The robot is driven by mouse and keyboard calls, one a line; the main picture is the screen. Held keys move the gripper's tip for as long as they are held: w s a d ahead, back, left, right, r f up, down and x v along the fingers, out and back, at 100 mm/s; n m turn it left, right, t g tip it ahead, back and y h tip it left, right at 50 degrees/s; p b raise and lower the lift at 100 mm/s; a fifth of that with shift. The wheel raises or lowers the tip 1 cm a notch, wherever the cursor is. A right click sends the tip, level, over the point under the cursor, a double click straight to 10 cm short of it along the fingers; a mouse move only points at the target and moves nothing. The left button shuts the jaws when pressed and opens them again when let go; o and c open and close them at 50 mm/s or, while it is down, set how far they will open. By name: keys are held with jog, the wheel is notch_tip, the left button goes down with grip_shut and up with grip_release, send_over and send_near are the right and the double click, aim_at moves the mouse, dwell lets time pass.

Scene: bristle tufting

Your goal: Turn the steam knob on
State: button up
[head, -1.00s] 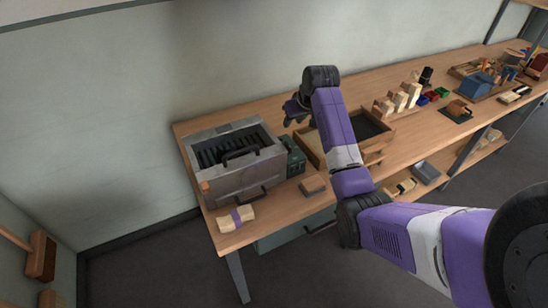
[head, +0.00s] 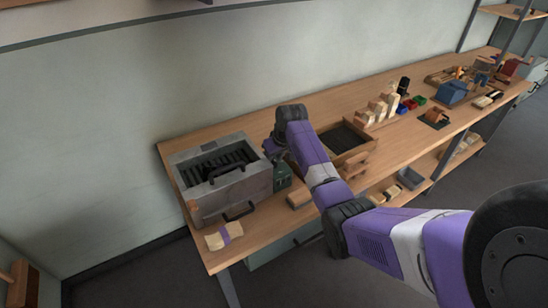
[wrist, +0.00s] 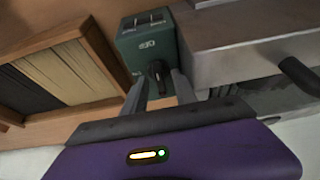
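The steam knob (wrist: 157,70) is a small dark knob on the front of a dark green box (wrist: 148,42). In the head view the green box (head: 284,182) stands against the right side of the grey metal steamer (head: 228,195), partly covered by my arm. My gripper (wrist: 159,84) points at the box in the wrist view. Its two grey fingers are apart, one on each side of the knob, with a gap visible. I cannot tell whether either finger touches it. In the head view my fingertips are hidden behind the wrist.
The steamer (wrist: 250,42) with its dark handle is close on the right in the wrist view. A wooden tray (wrist: 68,78) lies to the left. On the bench, a wooden block (head: 299,199) sits in front and a strapped pale bundle (head: 223,236) lies at the front left corner.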

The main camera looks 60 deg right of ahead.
grip_shut()
jog(key=shift+n, duration=0.3)
jog(key=n, duration=0.1)
jog(key=n+y, duration=0.1)
jog(key=n, duration=0.1)
jog(key=shift+d+n+t+y+b, duration=0.2)
jog(key=shift+n+t+y+b, duration=0.1)
jog(key=shift+t+b, duration=0.1)
jog(key=n+b, duration=0.1)
jog(key=n+y+b, duration=0.1)
jog(key=n, duration=0.1)
jog(key=shift+d+f+n, duration=0.1)
jog(key=shift+f+n, duration=0.05)
jog(key=shift+n, duration=0.15)
jog(key=n+y+b, duration=0.1)
jog(key=n+b, duration=0.2)
jog(key=n+g+y+b, duration=0.1)
jog(key=n+b, duration=0.2)
jog(key=shift+w+d+f+y+b, duration=0.1)
jog(key=shift+d+y+b, duration=0.05)
jog(key=shift+y+b, duration=0.2)
jog(key=n+g+y+b, duration=0.1)
jog(key=n+b, duration=0.3)
jog(key=b, duration=0.1)
jog(key=shift+r, duration=0.2)
